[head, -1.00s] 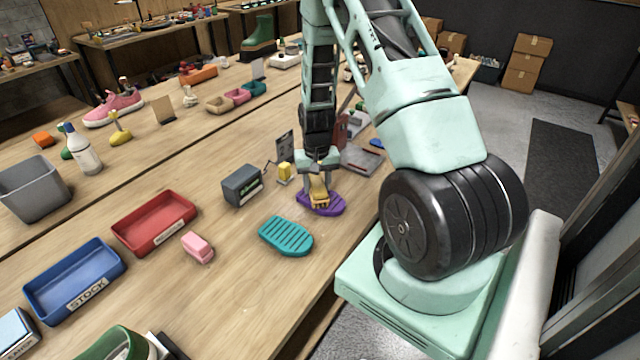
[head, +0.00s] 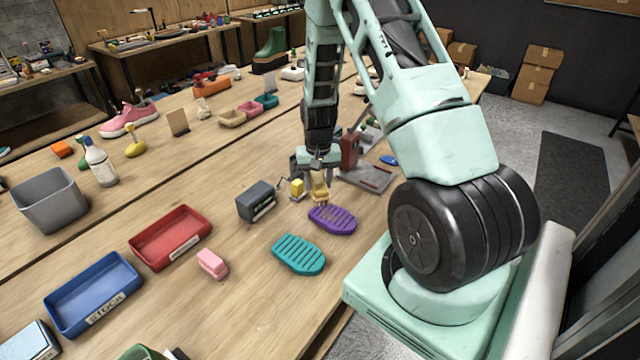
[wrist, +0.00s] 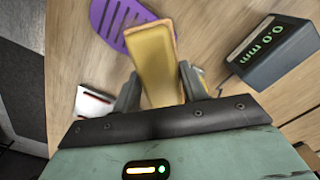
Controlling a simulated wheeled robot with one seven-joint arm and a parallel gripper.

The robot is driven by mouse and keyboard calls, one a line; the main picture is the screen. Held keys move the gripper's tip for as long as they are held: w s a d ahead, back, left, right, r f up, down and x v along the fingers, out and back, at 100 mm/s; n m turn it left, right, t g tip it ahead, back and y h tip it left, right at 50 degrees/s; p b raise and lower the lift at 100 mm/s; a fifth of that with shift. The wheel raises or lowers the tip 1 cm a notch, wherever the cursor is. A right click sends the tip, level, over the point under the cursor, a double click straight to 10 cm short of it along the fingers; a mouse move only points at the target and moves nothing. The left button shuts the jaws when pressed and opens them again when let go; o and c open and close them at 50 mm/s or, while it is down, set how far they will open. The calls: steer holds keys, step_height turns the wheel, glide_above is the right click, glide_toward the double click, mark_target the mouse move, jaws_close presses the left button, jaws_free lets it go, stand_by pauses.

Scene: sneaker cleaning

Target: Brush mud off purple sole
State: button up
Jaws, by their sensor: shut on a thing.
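The purple sole (head: 333,219) lies flat on the table near its right edge, with ridges across its top. It also shows at the top left of the wrist view (wrist: 110,25), partly hidden by the brush. My gripper (head: 318,180) is shut on a yellow-tan brush (wrist: 154,62). In the head view the brush (head: 320,194) is just behind the sole, at its far left end, and appears raised. I cannot tell from these frames whether it touches the sole. No mud stands out on the visible part of the sole.
A teal sole (head: 299,254) lies in front of the purple one. A dark gauge box (head: 257,201) and a small yellow block (head: 297,187) stand to the left. A pink block (head: 212,263), red tray (head: 140,262) and blue tray (head: 63,318) lie further left.

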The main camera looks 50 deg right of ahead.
steer(key=shift+r+p, duration=0.6)
steer(key=shift+r, duration=0.6)
